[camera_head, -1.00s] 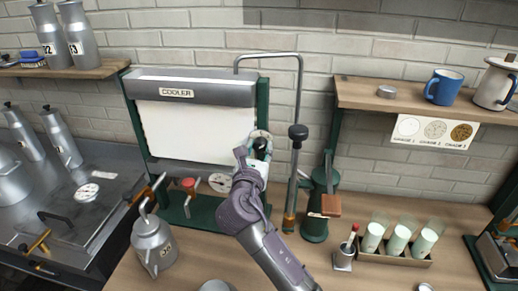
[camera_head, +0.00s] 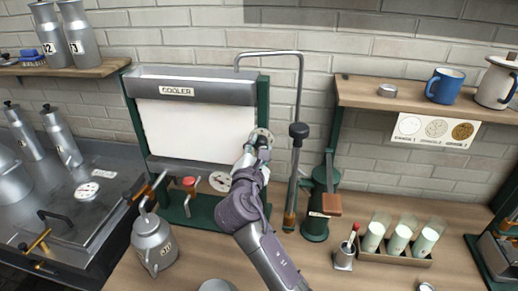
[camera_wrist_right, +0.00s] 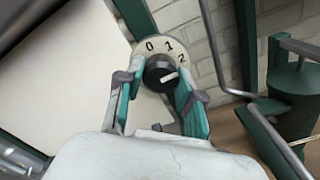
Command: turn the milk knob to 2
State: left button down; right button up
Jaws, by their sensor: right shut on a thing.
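The milk knob (camera_wrist_right: 160,72) is black with a white pointer mark, on a round pale dial (camera_wrist_right: 148,48) marked 0, 1 and 2. In the right wrist view the mark points to the right, close to the 2 and slightly below it. My right gripper (camera_wrist_right: 158,78) is shut on the knob, with a teal finger on each side. In the head view my right gripper (camera_head: 259,145) is at the cooler's right post and partly covers the dial (camera_head: 263,133). My left gripper is not in view.
The cooler (camera_head: 190,92) stands behind, with a bent metal pipe (camera_head: 299,85) close to the right of my gripper. A milk can (camera_head: 152,243) stands at front left. A rack with several glasses (camera_head: 393,258) is at right. A shelf (camera_head: 400,102) hangs above it.

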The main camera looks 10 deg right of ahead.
jog(key=shift+m, duration=0.3)
jog(key=shift+f, duration=0.1)
jog(key=o, duration=1.2)
jog(key=shift+c, duration=0.2)
